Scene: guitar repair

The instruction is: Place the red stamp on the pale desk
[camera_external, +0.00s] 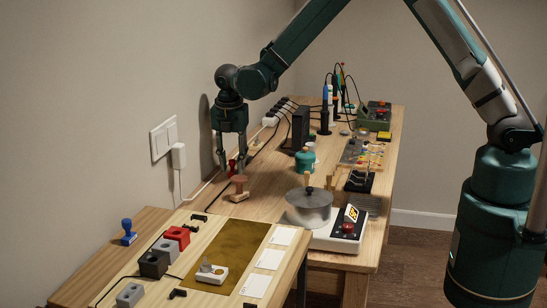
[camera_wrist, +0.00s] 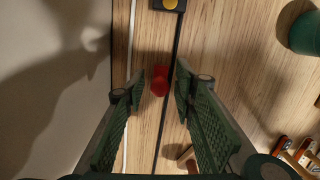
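The red stamp (camera_external: 232,168) stands on the wooden desk at the back, near the wall, and its red top (camera_wrist: 160,80) shows in the wrist view. My gripper (camera_external: 232,160) points straight down over it. In the wrist view, my gripper (camera_wrist: 160,88) is open, with one finger on each side of the red stamp and a visible gap on both sides. The stamp's base is hidden in the wrist view. The pale desk (camera_external: 205,232) is in the left foreground of the external view.
A wooden-handled stamp (camera_external: 239,188) stands just in front of my gripper. A lidded pot (camera_external: 309,207) stands to the right. Cables run beside the red stamp.

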